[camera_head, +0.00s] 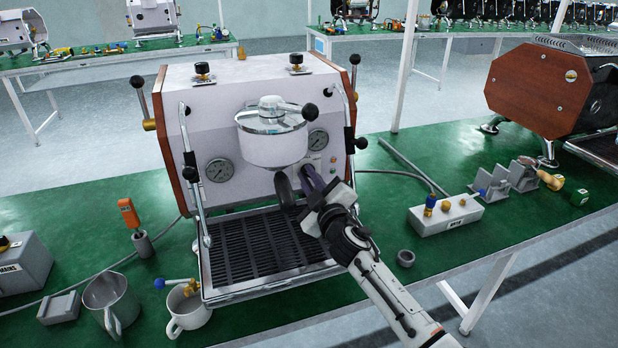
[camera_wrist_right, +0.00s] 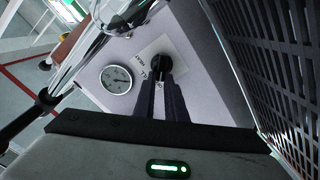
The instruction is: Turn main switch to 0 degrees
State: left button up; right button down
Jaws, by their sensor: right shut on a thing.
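The white espresso machine (camera_head: 215,100) stands on the green bench. Its main switch is a black round knob (camera_wrist_right: 161,64) on a pale labelled plate on the front panel, beside a gauge (camera_wrist_right: 117,79). My right gripper (camera_wrist_right: 160,88) points straight at the panel, with its two dark fingers close together on the knob. In the head view my right gripper (camera_head: 309,179) reaches in under the chrome group head (camera_head: 272,142) and hides the knob. The switch's exact angle is hard to read. My left gripper is not in view.
The black drip grate (camera_head: 265,245) lies just below my right gripper. A chrome steam wand (camera_head: 341,130) hangs close to its right. A metal pitcher (camera_head: 112,302) and a white cup (camera_head: 188,312) stand at front left. A grey fixture box (camera_head: 446,214) sits to the right.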

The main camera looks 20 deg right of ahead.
jog(key=c, duration=1.8)
grip_release()
jog(key=shift+s, duration=0.15)
jog(key=s+p, duration=0.1)
jog(key=s, duration=0.9)
jog(key=shift+d, duration=0.2)
